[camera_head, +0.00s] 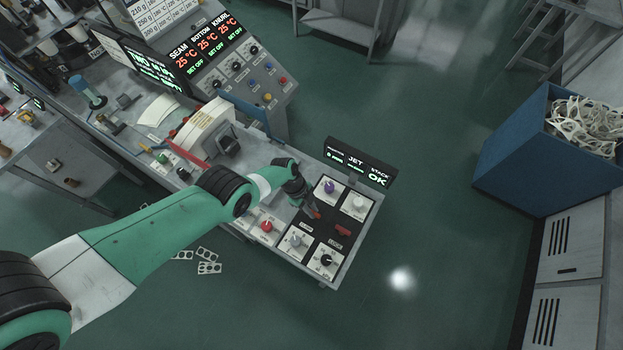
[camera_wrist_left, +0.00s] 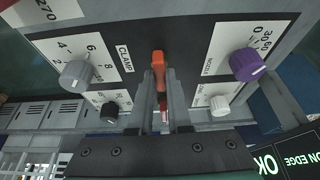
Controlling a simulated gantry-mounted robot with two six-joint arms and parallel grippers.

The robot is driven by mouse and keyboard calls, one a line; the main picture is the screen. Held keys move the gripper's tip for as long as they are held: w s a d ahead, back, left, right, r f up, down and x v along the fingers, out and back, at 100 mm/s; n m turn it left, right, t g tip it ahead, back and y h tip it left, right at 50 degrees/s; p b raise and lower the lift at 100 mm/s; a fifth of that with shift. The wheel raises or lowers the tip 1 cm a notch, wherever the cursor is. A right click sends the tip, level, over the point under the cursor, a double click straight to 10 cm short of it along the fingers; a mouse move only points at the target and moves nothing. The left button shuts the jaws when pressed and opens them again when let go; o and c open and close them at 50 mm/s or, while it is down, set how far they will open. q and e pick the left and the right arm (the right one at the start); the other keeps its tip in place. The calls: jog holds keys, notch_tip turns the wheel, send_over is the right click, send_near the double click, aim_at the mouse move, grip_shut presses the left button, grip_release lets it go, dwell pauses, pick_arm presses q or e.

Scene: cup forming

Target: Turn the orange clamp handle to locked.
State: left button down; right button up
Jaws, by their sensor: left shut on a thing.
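The orange clamp handle (camera_wrist_left: 158,65) stands up from the dark panel in the left wrist view, beside the CLAMP label. My left gripper (camera_wrist_left: 160,80) is shut on it, with one finger on each side. In the head view my left gripper (camera_head: 311,210) reaches down onto the dark control panel. There only a small orange-red bit of the handle (camera_head: 317,215) shows at the fingertips. The rest is hidden by the gripper. My right gripper is in neither view.
Knobs surround the handle: a purple knob (camera_wrist_left: 247,64), a grey knob (camera_wrist_left: 76,73), a black knob (camera_wrist_left: 109,112) and a white knob (camera_wrist_left: 219,105). A red part (camera_head: 343,231) lies on the panel. A small display (camera_head: 358,162) reading OK stands behind the panel.

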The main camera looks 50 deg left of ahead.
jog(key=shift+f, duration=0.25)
pick_arm(q)
jog(key=c, duration=0.9)
grip_release()
jog(key=shift+o, duration=0.2)
jog(key=p+v, duration=0.5)
jog(key=shift+w+r, duration=0.1)
jog(key=shift+r, duration=0.25)
jog(key=shift+p+v, duration=0.55)
jog(key=shift+v, duration=0.35)
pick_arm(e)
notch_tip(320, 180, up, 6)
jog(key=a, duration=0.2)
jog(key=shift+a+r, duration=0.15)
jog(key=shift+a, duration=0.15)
